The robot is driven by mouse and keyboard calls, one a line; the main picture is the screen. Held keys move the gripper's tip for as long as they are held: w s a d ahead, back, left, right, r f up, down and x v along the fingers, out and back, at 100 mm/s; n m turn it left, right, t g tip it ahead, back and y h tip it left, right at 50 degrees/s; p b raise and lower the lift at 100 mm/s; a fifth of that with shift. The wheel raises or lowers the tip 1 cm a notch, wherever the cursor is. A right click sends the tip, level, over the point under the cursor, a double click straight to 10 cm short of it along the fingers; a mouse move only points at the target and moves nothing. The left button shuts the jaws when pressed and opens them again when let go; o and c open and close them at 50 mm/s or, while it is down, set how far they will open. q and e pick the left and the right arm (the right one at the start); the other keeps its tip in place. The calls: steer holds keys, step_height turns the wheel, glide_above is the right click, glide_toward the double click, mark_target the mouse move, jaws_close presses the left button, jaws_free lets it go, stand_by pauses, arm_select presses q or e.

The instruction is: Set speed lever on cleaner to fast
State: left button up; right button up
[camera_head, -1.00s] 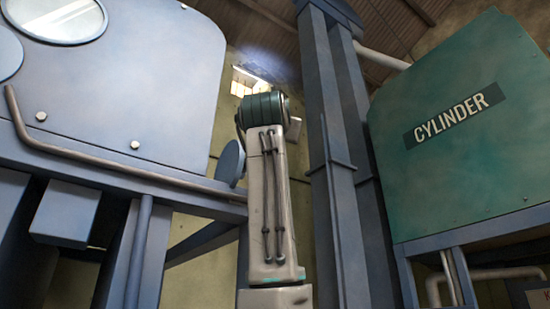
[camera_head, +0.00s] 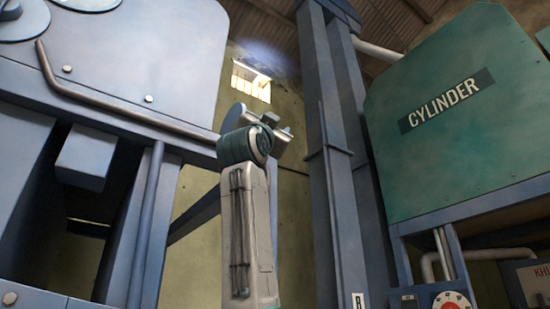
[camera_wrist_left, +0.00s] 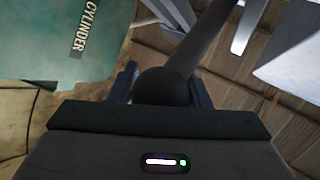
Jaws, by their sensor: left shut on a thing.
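In the left wrist view a dark lever (camera_wrist_left: 208,38) runs up from a round dark knob (camera_wrist_left: 163,87); I take this to be the speed lever, but no marking shows on it. My left gripper (camera_wrist_left: 165,98) is shut on the knob; its dark body fills the bottom of that view and hides the lower part of the grip. In the head view neither the lever nor the left gripper shows, only a pale link of my arm with a green joint in the middle. My right gripper is in neither view.
A green machine marked CYLINDER (camera_head: 450,160) stands at the right, with a red and white dial (camera_head: 452,301) below it. A tall blue post (camera_head: 345,160) stands in the middle. A blue-grey machine with a bent rail (camera_head: 110,112) fills the left.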

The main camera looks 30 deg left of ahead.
arm_select(q)
steer(key=shift+w+f, duration=0.2)
steer(key=shift+f, duration=0.2)
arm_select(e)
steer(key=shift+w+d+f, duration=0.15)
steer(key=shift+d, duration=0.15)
arm_select(q)
steer(key=o, duration=1)
steer(key=shift+c, duration=0.2)
steer(key=o, duration=0.3)
steer(key=shift+s, duration=0.1)
steer(key=shift+o, duration=0.5)
steer(key=shift+d+r, duration=0.1)
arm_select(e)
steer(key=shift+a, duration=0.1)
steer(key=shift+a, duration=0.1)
arm_select(q)
steer(key=shift+s, duration=0.1)
steer(key=b+v, duration=0.6)
steer(key=v, duration=0.4)
steer(key=shift+s+f, duration=0.2)
steer(key=shift+f, duration=0.15)
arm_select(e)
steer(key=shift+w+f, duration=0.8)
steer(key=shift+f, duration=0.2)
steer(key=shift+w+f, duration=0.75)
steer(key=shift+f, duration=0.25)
